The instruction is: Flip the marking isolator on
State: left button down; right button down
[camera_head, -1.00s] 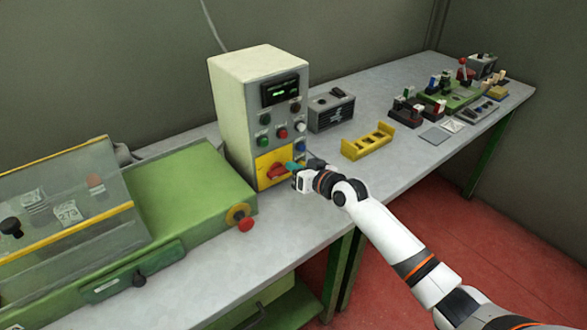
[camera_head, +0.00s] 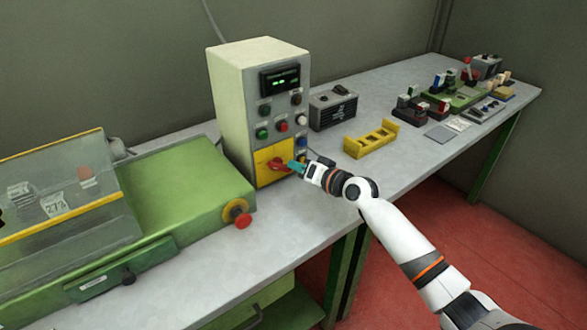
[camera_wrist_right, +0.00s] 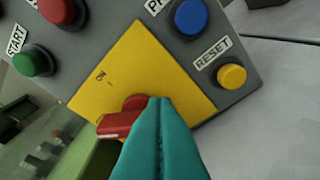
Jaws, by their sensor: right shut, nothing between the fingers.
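The isolator is a red rotary handle (camera_head: 279,163) on a yellow plate (camera_head: 263,158), low on the front of the control box (camera_head: 228,98). In the right wrist view the red handle (camera_wrist_right: 116,124) is partly hidden behind my fingers, and the plate (camera_wrist_right: 140,65) has an ON mark at its upper left. The handle does not clearly point at that mark. My right gripper (camera_head: 296,167) is shut and empty, its teal fingertips (camera_wrist_right: 160,100) at the right side of the handle. I cannot tell whether they touch it. My left gripper is out of view.
Several buttons surround the plate, including a yellow reset button (camera_wrist_right: 232,75) and a blue one (camera_wrist_right: 190,16). A green machine with a red emergency button (camera_head: 242,221) stands left. A yellow rack (camera_head: 371,140) and a grey box (camera_head: 333,108) stand right. The bench front is clear.

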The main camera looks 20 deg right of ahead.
jog(key=shift+f+m+y+b, duration=0.3)
jog(key=shift+f+m+b, duration=0.35)
jog(key=shift+m+b, duration=0.45)
jog(key=m+b, duration=0.2)
jog(key=m, duration=0.1)
jog(key=shift+f+t+y, duration=0.3)
jog(key=shift+y, duration=0.1)
jog(key=shift+r, duration=0.1)
